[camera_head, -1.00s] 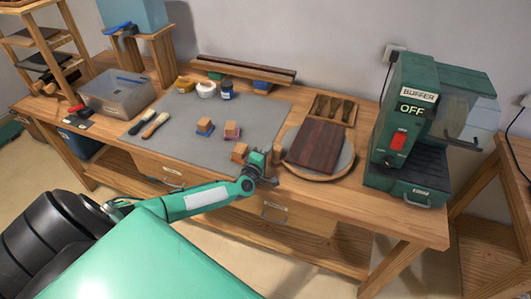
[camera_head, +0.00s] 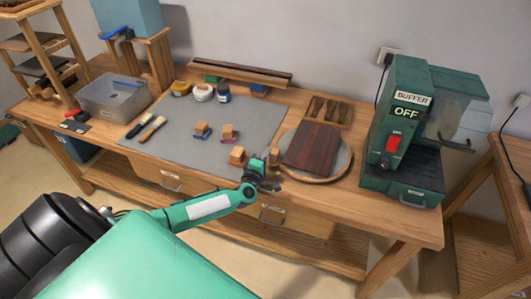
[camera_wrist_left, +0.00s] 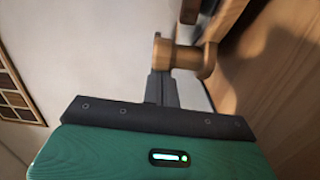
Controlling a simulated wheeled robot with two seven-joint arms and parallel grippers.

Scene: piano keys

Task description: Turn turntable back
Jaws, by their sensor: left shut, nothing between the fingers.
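The turntable (camera_head: 345,162) is a round disc with a grey top and wooden rim, near the bench's front edge. A dark reddish-brown board (camera_head: 312,147) lies on it. A small wooden knob (camera_head: 274,158) stands at its left edge. My left gripper (camera_head: 270,181) is at the bench's front edge, just left of the turntable. In the left wrist view its fingers (camera_wrist_left: 161,88) are shut and empty, close to a spool-shaped wooden knob (camera_wrist_left: 185,57). I cannot tell whether they touch it. My right gripper is not in view.
Several small wooden blocks (camera_head: 237,155) sit on the grey mat (camera_head: 185,150), one close to my left gripper. A green buffer machine (camera_head: 405,120) reading OFF stands right of the turntable. A small tray of tools (camera_head: 331,109) lies behind it.

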